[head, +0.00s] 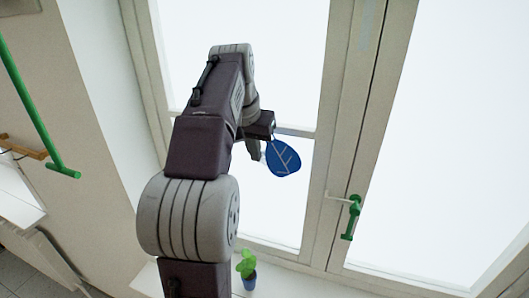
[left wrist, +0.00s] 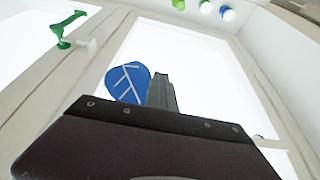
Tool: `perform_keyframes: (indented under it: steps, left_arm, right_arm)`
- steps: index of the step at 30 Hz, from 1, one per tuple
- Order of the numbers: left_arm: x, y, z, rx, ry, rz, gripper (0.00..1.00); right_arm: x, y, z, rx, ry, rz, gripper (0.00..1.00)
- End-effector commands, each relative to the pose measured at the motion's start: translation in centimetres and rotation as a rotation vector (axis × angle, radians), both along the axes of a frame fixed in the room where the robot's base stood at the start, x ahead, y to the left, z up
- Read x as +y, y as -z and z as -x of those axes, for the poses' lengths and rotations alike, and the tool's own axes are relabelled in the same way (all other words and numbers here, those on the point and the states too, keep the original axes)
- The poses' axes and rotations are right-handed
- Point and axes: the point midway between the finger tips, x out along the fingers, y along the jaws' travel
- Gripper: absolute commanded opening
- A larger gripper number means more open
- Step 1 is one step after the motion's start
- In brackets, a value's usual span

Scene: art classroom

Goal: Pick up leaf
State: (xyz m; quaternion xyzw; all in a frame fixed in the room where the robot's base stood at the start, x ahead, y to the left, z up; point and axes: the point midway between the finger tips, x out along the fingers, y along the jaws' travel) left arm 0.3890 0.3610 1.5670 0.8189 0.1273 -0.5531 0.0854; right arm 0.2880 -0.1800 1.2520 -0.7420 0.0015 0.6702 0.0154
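The leaf (head: 284,158) is a flat blue shape with white veins, seen in front of the bright window. It also shows in the left wrist view (left wrist: 126,82), right beside my gripper's grey fingers. My left gripper (head: 257,150) points down at the end of the raised left arm, and the leaf's narrow end reaches it. The fingers (left wrist: 162,92) look close together, with the leaf at their edge. The exact grip point is hidden behind the gripper body. My right gripper is in neither view.
A window with pale frames fills the background, with a green handle (head: 352,216) at right. A small plant in a blue pot (head: 249,281) stands on the white sill below. A green bar (head: 35,110) is at the left wall.

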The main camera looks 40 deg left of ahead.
Motion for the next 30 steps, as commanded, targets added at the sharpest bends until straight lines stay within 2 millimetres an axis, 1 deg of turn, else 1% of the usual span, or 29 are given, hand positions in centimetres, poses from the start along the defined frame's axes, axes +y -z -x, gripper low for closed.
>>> perform_keyframes:
  steps: [1, 3, 6, 9, 12, 15, 22, 23, 24, 26, 27, 29, 30]
  left_arm:
    - [-0.5, 1.0, 1.7, -0.006, -0.004, -0.004, 0.00]
    - [-1.1, 0.7, 3.8, -0.008, -0.003, -0.005, 0.00]
    - [-1.9, 0.4, 6.2, -0.007, -0.003, -0.003, 0.00]
    - [-2.5, 0.1, 7.9, -0.008, -0.003, -0.004, 0.00]
    - [-2.8, -0.1, 8.9, -0.007, 0.000, -0.003, 0.00]
    - [-3.0, -0.2, 9.3, -0.008, 0.000, -0.002, 0.00]
    - [-3.0, -0.3, 9.4, -0.008, 0.001, -0.003, 0.00]
    - [-3.0, -0.3, 9.4, -0.008, 0.001, -0.003, 0.06]
    - [-3.0, -0.3, 9.4, -0.008, 0.001, -0.003, 0.17]
    - [-3.0, -0.3, 9.4, -0.008, 0.001, -0.003, 0.34]
    - [-3.0, -0.3, 9.4, -0.008, 0.001, -0.003, 0.45]
    - [-3.0, -0.3, 9.3, -0.007, 0.001, -0.004, 0.62]
    - [-3.0, -0.3, 9.3, -0.007, 0.001, -0.004, 0.73]
  right_arm:
    - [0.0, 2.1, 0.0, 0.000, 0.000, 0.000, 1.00]
    - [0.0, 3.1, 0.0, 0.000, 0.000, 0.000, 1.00]
    - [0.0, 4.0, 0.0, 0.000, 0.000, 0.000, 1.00]
    - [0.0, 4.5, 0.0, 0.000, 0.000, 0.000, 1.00]
    - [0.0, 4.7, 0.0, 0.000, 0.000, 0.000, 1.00]
    - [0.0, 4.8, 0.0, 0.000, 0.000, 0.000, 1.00]
    - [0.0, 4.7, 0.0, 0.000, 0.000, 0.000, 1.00]
    - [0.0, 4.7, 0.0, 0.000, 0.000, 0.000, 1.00]
    - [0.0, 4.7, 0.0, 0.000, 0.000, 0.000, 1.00]
    - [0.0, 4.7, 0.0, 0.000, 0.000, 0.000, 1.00]
    - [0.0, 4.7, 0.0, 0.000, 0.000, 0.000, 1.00]
    - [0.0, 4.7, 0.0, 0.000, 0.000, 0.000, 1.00]
    - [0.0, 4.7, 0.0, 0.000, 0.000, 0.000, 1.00]
